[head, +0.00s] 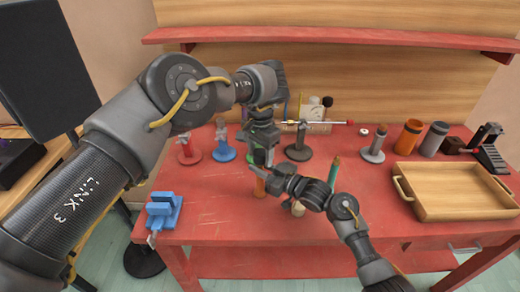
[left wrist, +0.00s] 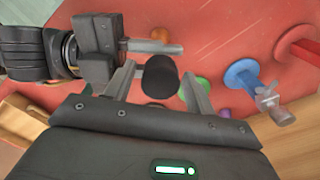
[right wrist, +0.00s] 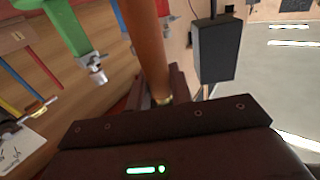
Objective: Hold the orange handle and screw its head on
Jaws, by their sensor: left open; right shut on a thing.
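The orange handle (head: 260,187) is upright in my right gripper (head: 264,172), over the front middle of the red table. In the right wrist view, the handle (right wrist: 145,45) runs out from between the fingers (right wrist: 160,98), with a gold band at its gripped end. A black cylindrical head (left wrist: 160,76) stands between the spread fingers of my left gripper (left wrist: 158,88) in the left wrist view, beside my right gripper's fingers. My left gripper (head: 261,155) is open around it, just above the right one. Whether the head meets the handle's end is hidden.
Red (head: 187,150), blue (head: 222,151) and dark (head: 298,150) stands are behind the grippers. A blue vise (head: 163,212) is at the front left. A wooden tray (head: 455,211) is at right. A teal-tipped stick (head: 335,167) stands close to my right arm.

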